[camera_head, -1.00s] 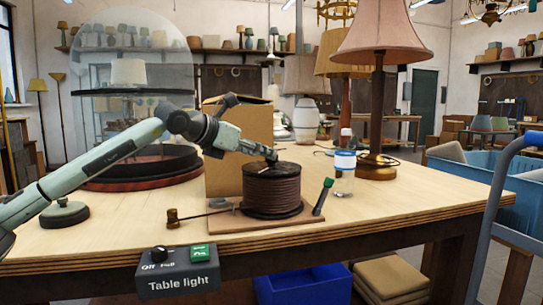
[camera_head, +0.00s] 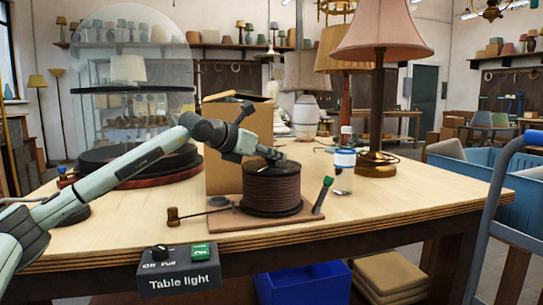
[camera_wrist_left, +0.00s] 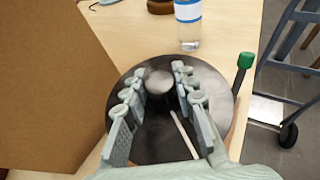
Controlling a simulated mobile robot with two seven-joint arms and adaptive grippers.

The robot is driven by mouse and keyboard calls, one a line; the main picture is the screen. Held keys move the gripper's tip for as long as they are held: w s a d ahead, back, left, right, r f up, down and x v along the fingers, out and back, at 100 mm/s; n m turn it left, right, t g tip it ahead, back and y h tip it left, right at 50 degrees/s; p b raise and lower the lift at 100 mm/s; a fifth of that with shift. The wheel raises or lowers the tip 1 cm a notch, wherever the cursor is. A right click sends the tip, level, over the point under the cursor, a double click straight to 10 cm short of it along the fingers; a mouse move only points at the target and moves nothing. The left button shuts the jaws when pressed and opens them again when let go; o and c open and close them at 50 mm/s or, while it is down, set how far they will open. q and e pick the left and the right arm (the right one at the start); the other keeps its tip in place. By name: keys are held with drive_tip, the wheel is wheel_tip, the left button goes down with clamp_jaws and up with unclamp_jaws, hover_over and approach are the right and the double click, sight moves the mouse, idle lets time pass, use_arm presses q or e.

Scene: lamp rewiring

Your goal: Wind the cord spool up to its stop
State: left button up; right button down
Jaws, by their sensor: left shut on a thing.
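The cord spool (camera_head: 272,190) stands upright on a thin wooden base board (camera_head: 238,223) on the workbench, wound with dark brown cord. Its black top disc also shows in the wrist view (camera_wrist_left: 150,148). My left gripper (camera_head: 276,157) is over the top of the spool. In the wrist view my left gripper (camera_wrist_left: 157,85) is shut on a round grey knob (camera_wrist_left: 159,82) on the disc, with one finger on each side. A pale bar (camera_wrist_left: 184,134) lies across the disc between the fingers. My right gripper is not in view.
A green-capped tool (camera_head: 323,195) and a wooden-headed mallet-like piece (camera_head: 173,215) are beside the spool. A cardboard box (camera_head: 226,172) stands close behind it. A bottle (camera_head: 343,172) and a pink-shaded lamp (camera_head: 378,100) are to its right. The front right bench top is clear.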

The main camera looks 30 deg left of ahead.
use_arm(q)
clamp_jaws()
drive_tip(key=shift+m+h+p, duration=0.3)
